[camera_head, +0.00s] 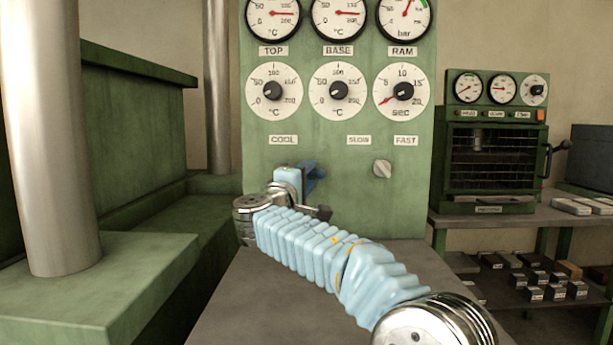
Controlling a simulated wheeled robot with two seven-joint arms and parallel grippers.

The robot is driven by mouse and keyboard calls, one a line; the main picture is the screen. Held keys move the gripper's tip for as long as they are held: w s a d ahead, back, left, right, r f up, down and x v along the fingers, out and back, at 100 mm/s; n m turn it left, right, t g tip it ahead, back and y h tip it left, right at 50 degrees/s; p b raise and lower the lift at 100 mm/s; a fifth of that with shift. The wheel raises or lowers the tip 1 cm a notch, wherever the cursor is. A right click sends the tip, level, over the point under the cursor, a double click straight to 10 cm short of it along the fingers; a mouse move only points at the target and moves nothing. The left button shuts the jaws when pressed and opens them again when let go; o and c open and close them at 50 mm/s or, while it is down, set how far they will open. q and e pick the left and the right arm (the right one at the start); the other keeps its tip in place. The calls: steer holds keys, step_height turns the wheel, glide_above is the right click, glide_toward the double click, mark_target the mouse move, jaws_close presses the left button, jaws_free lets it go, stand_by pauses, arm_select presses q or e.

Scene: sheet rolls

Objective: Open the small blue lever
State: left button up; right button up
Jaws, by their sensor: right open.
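The small blue lever (314,173) is on the green panel, below the COOL label. My right arm reaches in from the lower right, and its wrist bends back toward the panel. My right gripper (308,187) is at the lever, open. The wrist and light blue sleeve partly hide the gripper and the lever's left side. I cannot tell whether the fingers touch the lever or are only around it. My left gripper is not in view.
The green panel (340,215) carries gauges, dials and a grey knob (382,169) right of the lever. Steel columns and a green press frame stand at the left. A small oven (490,160) stands on a bench at the right, with several small blocks on the shelf below.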

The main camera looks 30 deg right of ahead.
jaws_close()
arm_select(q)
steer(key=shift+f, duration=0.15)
arm_select(e)
steer(key=shift+f, duration=0.15)
